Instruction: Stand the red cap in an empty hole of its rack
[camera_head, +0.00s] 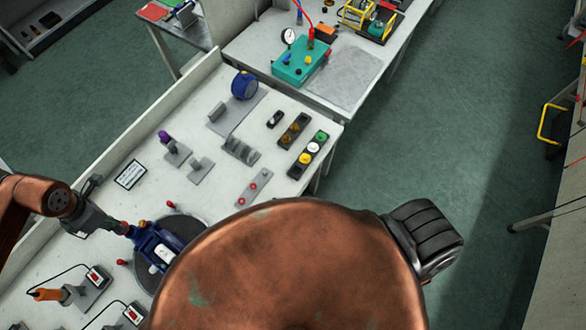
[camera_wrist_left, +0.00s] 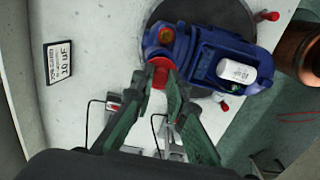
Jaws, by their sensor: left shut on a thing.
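My left gripper (camera_head: 127,230) is at the left end of the blue pump (camera_head: 158,246), which lies on a dark round plate. In the left wrist view the gripper (camera_wrist_left: 163,82) is shut on the red cap (camera_wrist_left: 160,68), right at the end of the blue pump (camera_wrist_left: 205,55). I cannot tell whether the cap is still seated on the pump. The dark rack (camera_head: 296,170) stands near the bench's right edge, holding a green cap (camera_head: 321,136), a white cap (camera_head: 313,148) and a yellow cap (camera_head: 305,158). Its near end looks empty.
A second dark rack with brass pieces (camera_head: 292,127) stands left of the cap rack. Grey fixtures (camera_head: 240,151), a blue round part (camera_head: 244,85) and a plate with red rings (camera_head: 253,188) occupy the bench. Red-handled knobs (camera_head: 172,205) surround the round plate. My copper-coloured arm hides the near bench.

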